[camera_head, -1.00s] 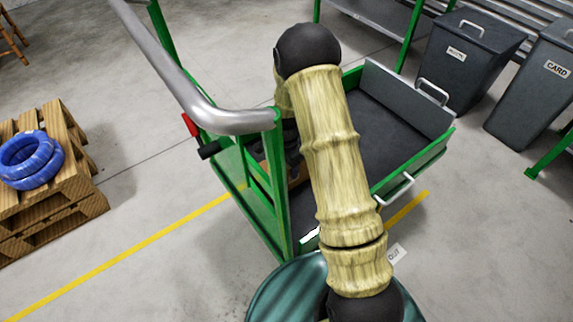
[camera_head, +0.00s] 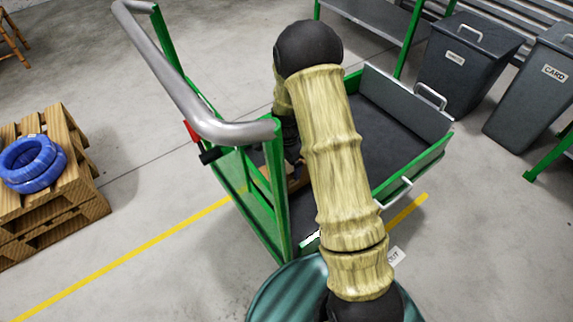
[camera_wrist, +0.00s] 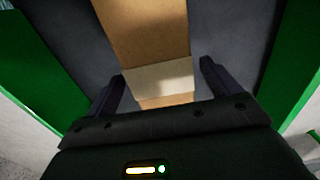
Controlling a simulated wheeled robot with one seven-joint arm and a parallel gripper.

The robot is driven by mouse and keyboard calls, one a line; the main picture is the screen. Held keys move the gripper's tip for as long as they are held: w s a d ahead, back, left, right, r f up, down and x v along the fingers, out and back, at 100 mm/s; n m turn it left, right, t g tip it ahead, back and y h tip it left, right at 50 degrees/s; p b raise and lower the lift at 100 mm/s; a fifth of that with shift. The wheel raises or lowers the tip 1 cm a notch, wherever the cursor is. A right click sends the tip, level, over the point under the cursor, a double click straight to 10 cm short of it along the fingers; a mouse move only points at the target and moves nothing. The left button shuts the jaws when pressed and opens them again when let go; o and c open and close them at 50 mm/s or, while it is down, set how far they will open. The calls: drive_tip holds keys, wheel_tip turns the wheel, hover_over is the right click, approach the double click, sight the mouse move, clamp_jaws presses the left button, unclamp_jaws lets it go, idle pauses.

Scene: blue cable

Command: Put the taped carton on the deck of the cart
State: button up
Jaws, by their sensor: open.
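The taped carton (camera_wrist: 148,32) is brown with a paler tape band across it. In the wrist view it lies between the two fingers of my gripper (camera_wrist: 160,82), which is open with gaps on both sides. The dark grey deck (camera_wrist: 240,40) shows on both sides of the carton, which appears to rest on it. In the head view a small brown piece of the carton (camera_head: 297,179) shows beside my arm, inside the green-framed cart (camera_head: 268,205). The deck (camera_head: 385,135) also shows there. My arm hides most of the carton and gripper.
The cart's silver handle (camera_head: 190,95) and green side rail (camera_head: 415,165) stand close to my arm. A wooden pallet stack (camera_head: 60,205) with a blue coil (camera_head: 33,163) stands at the left. Grey bins (camera_head: 465,60) stand at the upper right. The deck's right part looks clear.

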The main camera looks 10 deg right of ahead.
wheel_tip(320, 180, up, 9)
drive_tip(key=p, duration=0.3)
idle(0.4)
drive_tip(key=s+r+n+t, duration=0.1)
drive_tip(key=s+r+n, duration=0.5)
drive_tip(key=s, duration=0.3)
drive_tip(key=s+r+n+t, duration=0.1)
drive_tip(key=s+r+n, duration=0.5)
drive_tip(key=s, duration=0.4)
drive_tip(key=shift+d+r+n+t, duration=0.3)
drive_tip(key=shift+d+n, duration=0.05)
drive_tip(key=shift+n, duration=0.45)
drive_tip(key=w+r+p+v, duration=0.1)
drive_tip(key=w+p+v, duration=0.3)
drive_tip(key=p+v, duration=1.3)
drive_tip(key=w+p+v, duration=0.3)
drive_tip(key=p+v, duration=1.4)
drive_tip(key=p, duration=0.1)
drive_tip(key=w+r+p+v, duration=0.1)
drive_tip(key=w+p+v, duration=0.3)
drive_tip(key=p+v, duration=1.4)
drive_tip(key=shift+w+r+p, duration=0.35)
drive_tip(key=shift+r, duration=0.1)
